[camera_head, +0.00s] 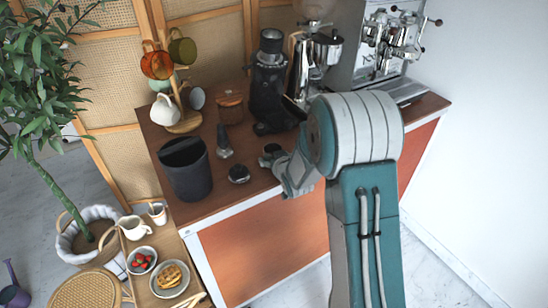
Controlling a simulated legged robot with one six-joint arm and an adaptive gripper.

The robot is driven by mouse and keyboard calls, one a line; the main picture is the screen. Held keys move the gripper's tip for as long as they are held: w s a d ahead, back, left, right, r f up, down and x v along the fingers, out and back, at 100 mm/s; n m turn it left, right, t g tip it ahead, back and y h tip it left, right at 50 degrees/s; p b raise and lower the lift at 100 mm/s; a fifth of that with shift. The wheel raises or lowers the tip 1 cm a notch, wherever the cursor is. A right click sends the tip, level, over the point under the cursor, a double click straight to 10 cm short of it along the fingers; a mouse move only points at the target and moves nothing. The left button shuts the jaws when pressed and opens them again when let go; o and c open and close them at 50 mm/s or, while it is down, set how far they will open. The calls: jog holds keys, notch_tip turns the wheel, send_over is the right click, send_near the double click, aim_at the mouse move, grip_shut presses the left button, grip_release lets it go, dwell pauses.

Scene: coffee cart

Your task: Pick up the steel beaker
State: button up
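A small round vessel with a dark top (271,150) stands on the brown counter (236,190), right at the end of my gripper. It may be the steel beaker, but it is small and partly covered, so I cannot be sure. My gripper (278,162) is low over the counter's front part, at or beside this vessel. My teal and grey arm hides part of the gripper and the counter to its right. The fingertips are too small and covered to show whether they are open or shut, or whether they touch the vessel.
A black bin (185,170), tamper-like tool (224,143) and dark puck (238,174) stand left of my gripper. A lower shelf (190,262) holds bowls and cups.

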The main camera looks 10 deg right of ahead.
jog(key=shift+a, duration=0.15)
jog(key=c, duration=0.8)
jog(key=shift+a, duration=0.2)
